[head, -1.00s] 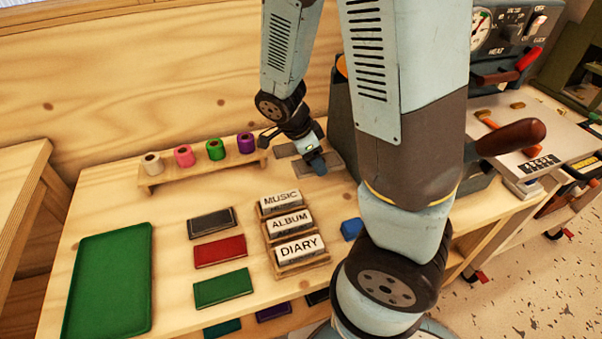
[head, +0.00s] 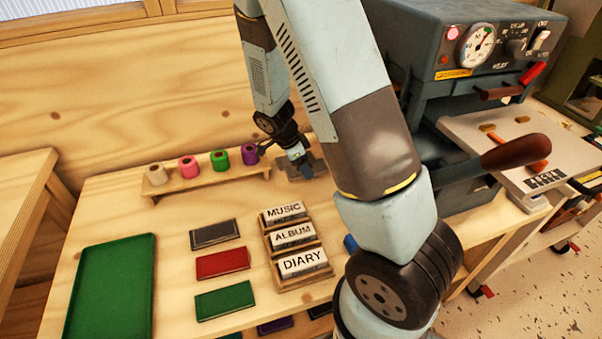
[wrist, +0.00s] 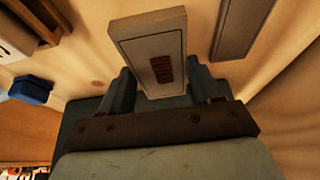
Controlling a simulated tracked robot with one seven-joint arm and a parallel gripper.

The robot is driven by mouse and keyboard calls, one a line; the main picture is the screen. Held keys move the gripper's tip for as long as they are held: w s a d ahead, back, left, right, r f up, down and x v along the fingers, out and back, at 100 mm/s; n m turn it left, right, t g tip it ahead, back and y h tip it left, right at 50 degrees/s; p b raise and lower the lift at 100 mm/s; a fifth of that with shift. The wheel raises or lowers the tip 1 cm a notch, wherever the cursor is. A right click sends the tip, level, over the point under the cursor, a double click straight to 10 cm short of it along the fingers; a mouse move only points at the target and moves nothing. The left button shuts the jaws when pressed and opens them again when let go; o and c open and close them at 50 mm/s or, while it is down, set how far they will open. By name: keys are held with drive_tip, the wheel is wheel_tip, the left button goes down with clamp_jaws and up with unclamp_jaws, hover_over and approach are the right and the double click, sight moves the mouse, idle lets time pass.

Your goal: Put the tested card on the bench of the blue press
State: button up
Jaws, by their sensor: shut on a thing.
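A grey card (wrist: 150,50) with a small brown stamped mark stands between the fingers of my gripper (wrist: 165,78) in the wrist view. My gripper is shut on this card. In the head view my gripper (head: 302,166) is at the back of the wooden table, just right of the spool rack; the card is too small to make out clearly there. A second grey card (wrist: 242,22) lies beside it in the wrist view. The blue press (head: 455,85) stands at the right with a gauge and red-tipped lever. A pale bench top (head: 485,130) extends in front of it.
A rack (head: 205,180) of coloured foil rolls is left of my gripper. A holder (head: 318,277) with MUSIC, ALBUM and DIARY blocks, coloured cards and a green tray (head: 110,290) occupy the front. A brown-handled lever (head: 515,152) juts over the bench. A small blue block (head: 350,243) lies near my arm.

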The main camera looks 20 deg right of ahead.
drive_tip(key=shift+w+f, duration=0.65)
drive_tip(key=shift+f, duration=1.7)
drive_tip(key=o, duration=1.1)
drive_tip(key=shift+f, duration=0.1)
drive_tip(key=v, duration=1.2)
